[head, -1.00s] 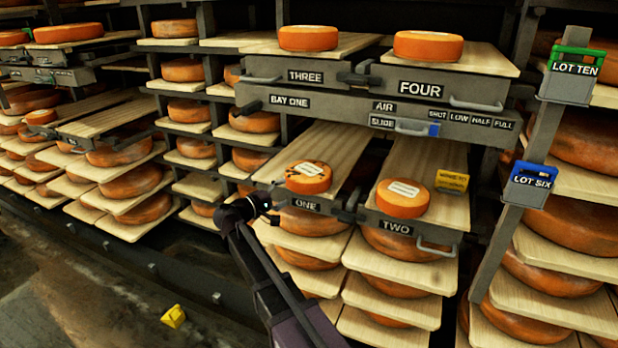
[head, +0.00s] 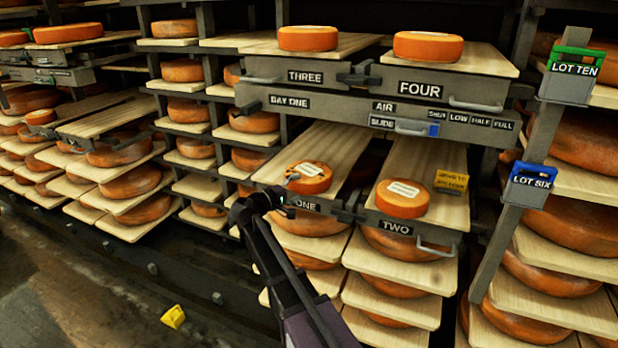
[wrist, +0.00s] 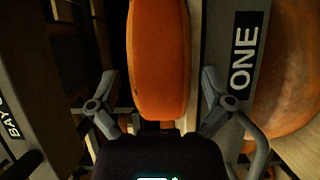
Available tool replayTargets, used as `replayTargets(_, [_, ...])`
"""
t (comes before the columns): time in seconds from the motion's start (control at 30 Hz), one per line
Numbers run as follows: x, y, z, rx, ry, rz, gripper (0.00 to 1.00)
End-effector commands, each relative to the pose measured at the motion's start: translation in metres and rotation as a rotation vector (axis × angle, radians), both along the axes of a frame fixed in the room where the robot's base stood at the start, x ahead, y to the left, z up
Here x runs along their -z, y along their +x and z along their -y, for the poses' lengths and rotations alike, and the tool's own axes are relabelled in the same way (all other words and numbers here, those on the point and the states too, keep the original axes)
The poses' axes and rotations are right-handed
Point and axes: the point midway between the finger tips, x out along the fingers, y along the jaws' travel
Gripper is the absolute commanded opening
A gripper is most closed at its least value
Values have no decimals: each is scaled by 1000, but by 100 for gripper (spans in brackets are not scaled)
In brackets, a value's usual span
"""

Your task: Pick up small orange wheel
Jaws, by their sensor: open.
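A small orange wheel (head: 310,182) with a pale label on top rests on the board marked ONE. Its rounded side also shows in the wrist view (wrist: 158,62), between the two fingers and a little beyond them. My gripper (head: 289,188) is at the front left of this wheel. In the wrist view my gripper (wrist: 157,82) is open, with a finger on each side of the wheel and visible gaps. Whether a finger touches it in the head view I cannot tell. A second small orange wheel (head: 402,200) with a white label sits on the board marked TWO.
The upper boards hold orange wheels above THREE (head: 308,38) and FOUR (head: 428,46). The grey drawer front (head: 350,108) overhangs the lower boards. A yellow tag (head: 451,181) stands behind the second wheel. Larger wheels fill the racks below and on both sides.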

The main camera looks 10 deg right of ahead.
Motion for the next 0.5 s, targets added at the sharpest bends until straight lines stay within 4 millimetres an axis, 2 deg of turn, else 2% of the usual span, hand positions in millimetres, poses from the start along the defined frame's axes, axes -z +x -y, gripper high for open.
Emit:
replayTargets(0.2, [0, 10, 18, 1, 0, 0, 100])
replayTargets(0.5, [0, 11, 20, 0, 0, 0, 100])
